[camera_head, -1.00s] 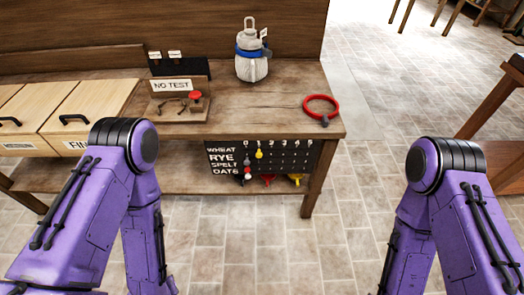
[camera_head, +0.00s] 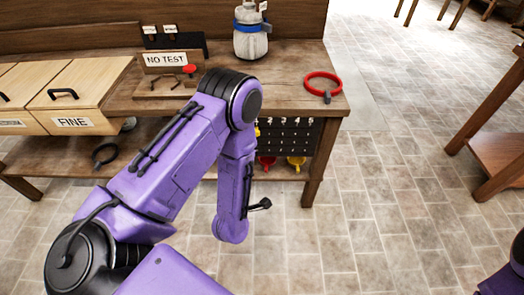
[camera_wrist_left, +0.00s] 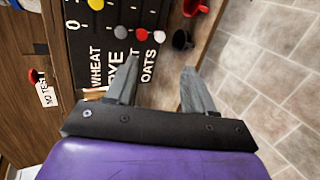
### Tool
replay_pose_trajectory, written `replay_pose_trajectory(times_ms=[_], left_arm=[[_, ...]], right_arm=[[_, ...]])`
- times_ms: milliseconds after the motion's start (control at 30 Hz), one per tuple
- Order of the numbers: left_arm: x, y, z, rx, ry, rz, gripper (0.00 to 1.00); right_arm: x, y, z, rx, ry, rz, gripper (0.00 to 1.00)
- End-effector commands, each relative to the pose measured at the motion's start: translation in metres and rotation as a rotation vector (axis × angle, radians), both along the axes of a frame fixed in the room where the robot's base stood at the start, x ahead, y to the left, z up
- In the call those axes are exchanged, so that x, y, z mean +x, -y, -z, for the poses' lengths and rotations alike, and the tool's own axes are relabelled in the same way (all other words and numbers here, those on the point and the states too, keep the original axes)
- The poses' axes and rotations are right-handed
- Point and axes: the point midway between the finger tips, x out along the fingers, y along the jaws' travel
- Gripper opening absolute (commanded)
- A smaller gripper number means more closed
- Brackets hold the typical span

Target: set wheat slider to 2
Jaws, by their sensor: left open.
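The black slider board (camera_head: 290,146) hangs under the bench, partly hidden by my left arm. In the wrist view the board (camera_wrist_left: 80,52) shows the labels WHEAT, RYE and OATS; SPELT is mostly covered by a finger. The yellow wheat knob (camera_wrist_left: 96,4) is at the top edge, farther along its row than the grey knob (camera_wrist_left: 120,32), red knob (camera_wrist_left: 141,34) and white knob (camera_wrist_left: 158,36). My left gripper (camera_wrist_left: 158,88) is open and empty, its fingers near the label end of the board, apart from the yellow knob. My right gripper is out of view.
Red and yellow funnel-like cups (camera_head: 296,161) hang below the board. The bench (camera_head: 290,85) carries a white bottle (camera_head: 250,42), a red ring (camera_head: 322,84) and a NO TEST sign (camera_head: 166,59). Drawers (camera_head: 84,85) stand at left.

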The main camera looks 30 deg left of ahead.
Motion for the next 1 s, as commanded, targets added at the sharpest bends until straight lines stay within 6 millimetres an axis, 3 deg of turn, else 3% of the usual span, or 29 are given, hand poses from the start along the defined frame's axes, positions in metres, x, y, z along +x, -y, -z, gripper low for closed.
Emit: replay_pose_trajectory(times_ms=[33, 100, 200, 300, 467, 800, 1000], left_arm=[[0.026, 0.000, 0.011, -0.155, 0.206, -0.103, 0.53], [0.052, 0.000, -0.002, -0.384, 0.469, -0.218, 0.53], [0.075, -0.002, -0.019, -0.643, 0.748, -0.310, 0.53], [0.085, -0.003, -0.031, -0.795, 0.898, -0.345, 0.53], [0.100, -0.012, -0.039, -0.851, 0.952, -0.359, 0.53], [0.161, -0.049, -0.038, -0.845, 0.945, -0.357, 0.53], [0.175, -0.059, -0.037, -0.844, 0.943, -0.358, 0.53]], right_arm=[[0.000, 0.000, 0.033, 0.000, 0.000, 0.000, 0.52], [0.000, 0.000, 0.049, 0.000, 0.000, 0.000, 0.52], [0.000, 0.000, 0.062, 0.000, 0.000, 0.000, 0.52], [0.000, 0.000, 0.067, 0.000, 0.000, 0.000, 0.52], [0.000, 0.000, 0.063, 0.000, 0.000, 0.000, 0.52], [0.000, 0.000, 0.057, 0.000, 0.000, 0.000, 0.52], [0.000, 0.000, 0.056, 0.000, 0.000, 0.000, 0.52]])
